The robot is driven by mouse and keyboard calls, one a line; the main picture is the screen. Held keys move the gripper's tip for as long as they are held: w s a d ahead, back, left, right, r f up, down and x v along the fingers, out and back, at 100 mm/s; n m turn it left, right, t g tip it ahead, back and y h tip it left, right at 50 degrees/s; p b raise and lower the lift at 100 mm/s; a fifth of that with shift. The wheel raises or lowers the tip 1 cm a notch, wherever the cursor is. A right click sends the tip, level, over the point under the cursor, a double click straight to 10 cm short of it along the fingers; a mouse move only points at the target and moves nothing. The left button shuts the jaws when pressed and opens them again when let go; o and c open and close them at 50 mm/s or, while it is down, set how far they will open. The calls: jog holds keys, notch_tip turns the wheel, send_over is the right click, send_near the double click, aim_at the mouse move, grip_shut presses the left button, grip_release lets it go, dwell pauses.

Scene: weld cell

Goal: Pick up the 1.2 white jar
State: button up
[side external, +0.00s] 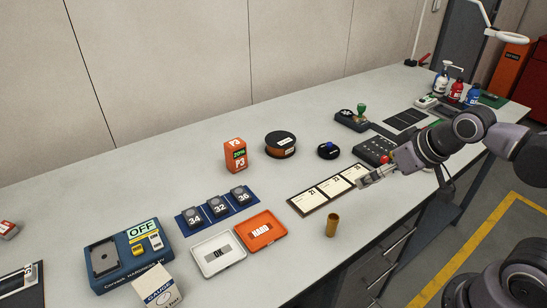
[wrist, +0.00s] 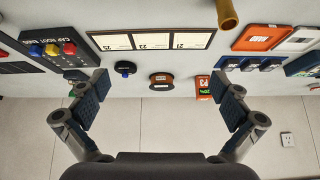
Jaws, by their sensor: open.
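I cannot make out a white jar marked 1.2 in either view. A round dark container with a brown side and a white label (side external: 281,145) stands near the wall side of the bench; its print is too small to read. In the wrist view the same round container (wrist: 161,81) lies ahead between my fingers, apart from them. A white pump bottle (side external: 440,83) stands at the far right end. My gripper (side external: 368,180) is open and empty above the bench, near the calendar-like card strip. In the wrist view my open gripper (wrist: 161,99) has its pads wide apart.
An orange and dark P3 box (side external: 235,155), a blue knob (side external: 328,150), the card strip (side external: 327,190) and a brown tube (side external: 332,224) stand around. Orange and white trays (side external: 218,269) and a blue case (side external: 105,287) lie left. Bare bench (side external: 170,190) shows along the wall.

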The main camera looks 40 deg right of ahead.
jog(key=shift+s+a+f+n, duration=0.2)
jog(key=shift+a+f+n, duration=0.1)
jog(key=shift+a, duration=0.1)
jog(key=shift+c, duration=0.6)
jog(key=c, duration=0.6)
